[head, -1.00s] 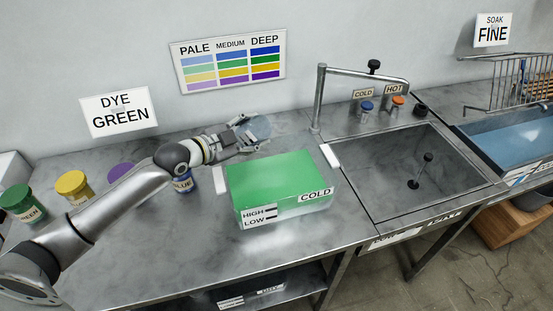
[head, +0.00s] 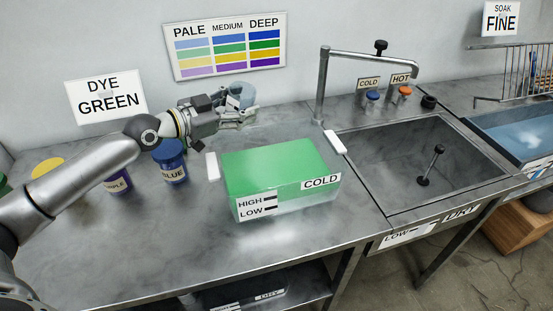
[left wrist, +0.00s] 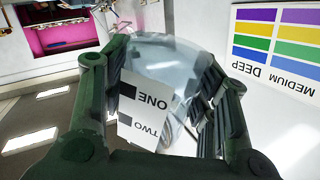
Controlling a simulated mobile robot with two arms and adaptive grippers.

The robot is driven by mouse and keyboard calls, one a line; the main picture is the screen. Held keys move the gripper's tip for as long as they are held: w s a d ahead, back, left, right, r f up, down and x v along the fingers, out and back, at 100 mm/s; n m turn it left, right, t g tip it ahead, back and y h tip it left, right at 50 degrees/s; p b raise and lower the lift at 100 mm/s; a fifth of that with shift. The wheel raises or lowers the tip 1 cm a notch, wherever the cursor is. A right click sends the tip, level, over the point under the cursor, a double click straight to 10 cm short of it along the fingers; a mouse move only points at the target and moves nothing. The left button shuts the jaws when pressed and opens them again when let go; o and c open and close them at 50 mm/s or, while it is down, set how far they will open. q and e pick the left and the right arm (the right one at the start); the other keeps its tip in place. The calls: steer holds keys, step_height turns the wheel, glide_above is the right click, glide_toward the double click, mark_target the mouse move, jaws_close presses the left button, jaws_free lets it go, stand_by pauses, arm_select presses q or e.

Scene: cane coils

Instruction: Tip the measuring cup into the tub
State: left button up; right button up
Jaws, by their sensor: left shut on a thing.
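My left gripper (head: 236,112) is shut on the clear measuring cup (head: 240,94), above the counter behind the tub and left of its middle. In the left wrist view the cup (left wrist: 165,62) sits between the dark fingers (left wrist: 155,120), with a white label reading ONE and TWO. What is in the cup and its exact tilt I cannot tell. The clear tub (head: 295,206) stands on the counter with green in it, marked HIGH, LOW and COLD. The cup is apart from the tub. My right gripper is not in view.
A blue jar (head: 171,165) and a purple jar (head: 118,181) stand left of the tub, near my left arm. A sink (head: 400,165) with a tap (head: 321,85) lies right of it. The front of the counter (head: 150,250) is clear. A colour chart (head: 225,47) hangs behind.

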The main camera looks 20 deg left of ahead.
arm_select(q)
steer(key=shift+w+a+f+n+h+b, duration=0.1)
steer(key=shift+a+f+n+h+b, duration=0.25)
steer(key=shift+b, duration=0.95)
steer(key=shift+w+a+f+n+y+b, duration=0.1)
steer(key=shift+a+n+b, duration=0.3)
steer(key=shift+b, duration=0.9)
steer(key=shift+a+r+n+t+b, duration=0.15)
steer(key=shift+r+n+t+b, duration=0.2)
steer(key=shift+n+b, duration=0.35)
steer(key=shift+r, duration=0.15)
steer(key=shift+r, duration=0.1)
